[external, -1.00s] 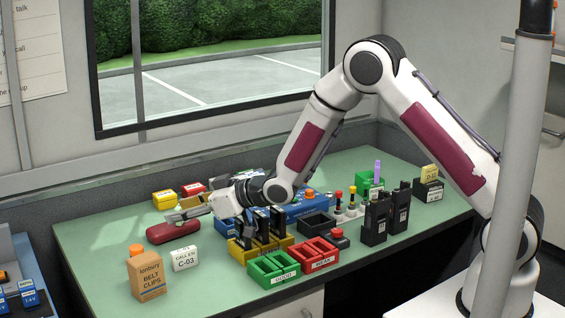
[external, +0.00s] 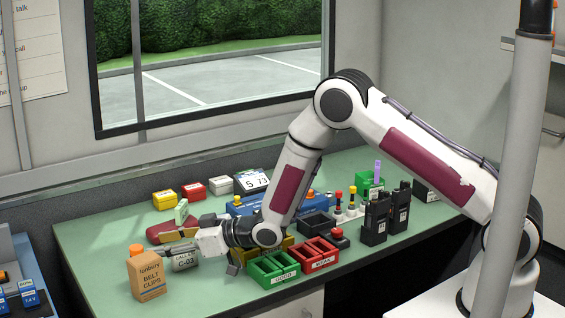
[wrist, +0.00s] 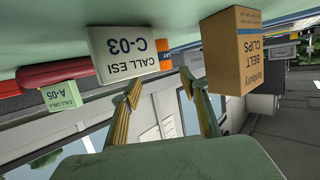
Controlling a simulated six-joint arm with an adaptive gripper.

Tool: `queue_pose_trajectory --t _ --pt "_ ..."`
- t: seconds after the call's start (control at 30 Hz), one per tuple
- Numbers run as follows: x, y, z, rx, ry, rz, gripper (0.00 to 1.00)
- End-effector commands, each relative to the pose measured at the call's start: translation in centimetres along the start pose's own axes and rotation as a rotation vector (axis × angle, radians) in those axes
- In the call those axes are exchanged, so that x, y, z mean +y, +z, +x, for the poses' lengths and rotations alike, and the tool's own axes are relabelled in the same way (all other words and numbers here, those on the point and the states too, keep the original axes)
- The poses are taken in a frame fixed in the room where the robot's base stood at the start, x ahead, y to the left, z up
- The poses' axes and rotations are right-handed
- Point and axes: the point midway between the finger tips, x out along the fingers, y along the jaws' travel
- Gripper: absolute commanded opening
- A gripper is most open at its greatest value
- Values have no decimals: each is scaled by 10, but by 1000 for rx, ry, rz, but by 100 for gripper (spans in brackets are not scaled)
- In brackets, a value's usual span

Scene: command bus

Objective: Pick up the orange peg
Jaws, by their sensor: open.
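A short orange piece, which I take for the orange peg (external: 136,250), stands at the left of the green bench behind the belt clips box; its lower part is hidden. In the wrist view an orange patch (wrist: 163,106) shows between my fingertips, further off; I cannot tell whether it is the peg. My gripper (external: 172,246) is low over the bench, pointing left, to the right of the orange piece. Its two fingers are apart with nothing between them, as the wrist view also shows (wrist: 160,82).
The belt clips box (external: 148,277) and the C-03 card (external: 184,259) stand close by my fingers. A red object (external: 165,230) and a pale green card (external: 181,212) lie behind. Green (external: 274,270) and red (external: 315,255) trays are to the right.

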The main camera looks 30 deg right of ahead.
Motion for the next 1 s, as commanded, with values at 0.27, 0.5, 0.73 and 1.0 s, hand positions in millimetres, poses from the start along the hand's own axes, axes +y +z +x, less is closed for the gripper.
queue_pose_trajectory --t 0.27,0.5,0.73,1.0 --pt "-1 0 16 0 0 0 44" --pt "-1 0 25 -2 0 1 44" --pt "-1 0 25 -1 0 1 44" --pt "-2 -1 30 0 0 0 44"
